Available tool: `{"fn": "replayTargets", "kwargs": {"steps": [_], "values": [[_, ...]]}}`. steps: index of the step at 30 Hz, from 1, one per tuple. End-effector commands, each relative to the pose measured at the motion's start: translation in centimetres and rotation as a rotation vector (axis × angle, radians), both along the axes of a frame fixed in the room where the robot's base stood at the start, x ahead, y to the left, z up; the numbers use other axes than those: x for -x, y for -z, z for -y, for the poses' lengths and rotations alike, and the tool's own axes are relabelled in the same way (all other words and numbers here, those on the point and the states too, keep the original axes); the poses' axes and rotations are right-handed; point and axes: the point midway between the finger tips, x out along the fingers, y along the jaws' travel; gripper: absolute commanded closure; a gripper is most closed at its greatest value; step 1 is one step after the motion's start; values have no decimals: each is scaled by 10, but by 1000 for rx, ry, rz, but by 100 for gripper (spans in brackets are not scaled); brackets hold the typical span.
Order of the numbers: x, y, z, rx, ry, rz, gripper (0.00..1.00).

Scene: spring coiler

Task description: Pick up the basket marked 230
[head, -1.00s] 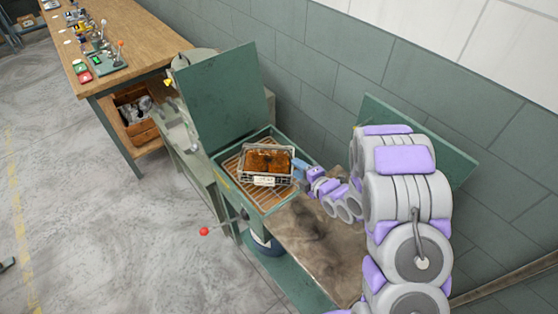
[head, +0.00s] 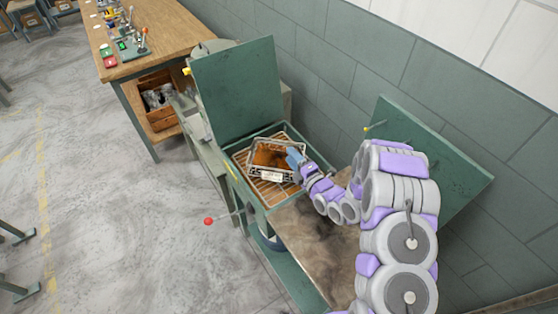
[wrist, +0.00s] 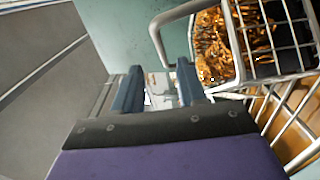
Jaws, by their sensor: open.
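A wire basket (head: 272,174) with a pale label on its front side sits in the open green machine, on a rack. Rust-orange pieces lie inside it, and the label's text is too small to read. In the wrist view the basket (wrist: 247,75) fills the upper right, with shiny orange coils behind its wires. My gripper (head: 295,155) is at the basket's right rear side in the head view. In the wrist view my gripper (wrist: 158,80) is open, with nothing between its fingers, and the basket's frame is just right of the fingertips.
The machine's raised green lid (head: 237,90) stands behind the rack. A green panel (head: 440,150) stands right of my arm. A workbench (head: 150,40) with a wooden crate (head: 158,122) beneath is at left.

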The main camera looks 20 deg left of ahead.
Motion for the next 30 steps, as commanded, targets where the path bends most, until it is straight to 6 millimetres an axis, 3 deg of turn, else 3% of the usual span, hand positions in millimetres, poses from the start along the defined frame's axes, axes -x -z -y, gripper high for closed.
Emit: {"fn": "replayTargets", "kwargs": {"steps": [7,17,30], "values": [[-23,2,-34,4,-4,2,59],[-37,-1,-41,-4,-3,4,59],[-65,2,-79,2,-2,1,59]]}}
